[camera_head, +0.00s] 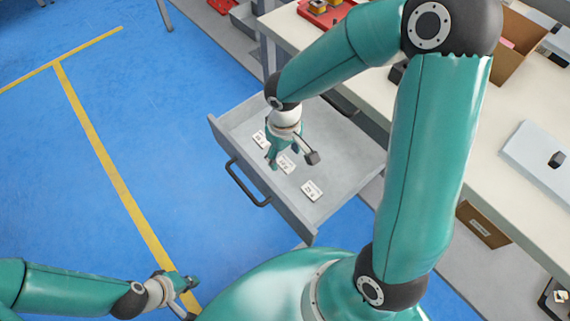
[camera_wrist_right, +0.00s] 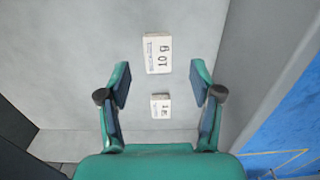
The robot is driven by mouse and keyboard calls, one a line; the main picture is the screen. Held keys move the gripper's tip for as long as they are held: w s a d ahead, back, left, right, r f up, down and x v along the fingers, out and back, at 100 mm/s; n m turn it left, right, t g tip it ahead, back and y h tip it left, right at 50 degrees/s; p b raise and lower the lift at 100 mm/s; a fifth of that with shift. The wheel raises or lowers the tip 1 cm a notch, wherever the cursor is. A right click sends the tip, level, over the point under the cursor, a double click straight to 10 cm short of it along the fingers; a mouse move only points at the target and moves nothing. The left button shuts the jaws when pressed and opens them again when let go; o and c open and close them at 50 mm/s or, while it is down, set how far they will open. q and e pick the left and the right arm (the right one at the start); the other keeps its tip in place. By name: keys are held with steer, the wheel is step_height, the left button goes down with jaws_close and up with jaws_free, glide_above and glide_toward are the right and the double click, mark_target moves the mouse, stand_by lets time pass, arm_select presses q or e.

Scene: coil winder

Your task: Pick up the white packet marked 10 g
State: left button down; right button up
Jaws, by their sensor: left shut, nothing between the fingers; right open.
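Three white packets lie in a row on the floor of the open grey drawer (camera_head: 343,163). In the right wrist view the packet marked 10 g (camera_wrist_right: 158,53) lies flat, beyond my fingertips; its print looks upside down. It appears to be the lower-right packet (camera_head: 312,190) in the head view. A smaller packet (camera_wrist_right: 160,104), its mark hard to read, shows in the gap between my right fingers. My right gripper (camera_wrist_right: 160,85) is open and empty, pointing down over the drawer; it also shows in the head view (camera_head: 292,158). My left gripper (camera_head: 190,296) is shut and empty, away at lower left.
The drawer's walls surround the packets, with a dark handle (camera_head: 247,184) on its front. A pale workbench (camera_head: 490,100) stands to the right of the drawer, with a cardboard box (camera_head: 516,45) on it. The blue floor (camera_head: 160,110) at left is clear.

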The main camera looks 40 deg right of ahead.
mark_target(285, 163)
step_height(285, 163, down, 4)
steer(key=shift+d+r+b, duration=0.15)
steer(key=shift+r+b, duration=0.05)
steer(key=shift+b, duration=0.2)
steer(key=c, duration=1)
steer(key=shift+r, duration=0.15)
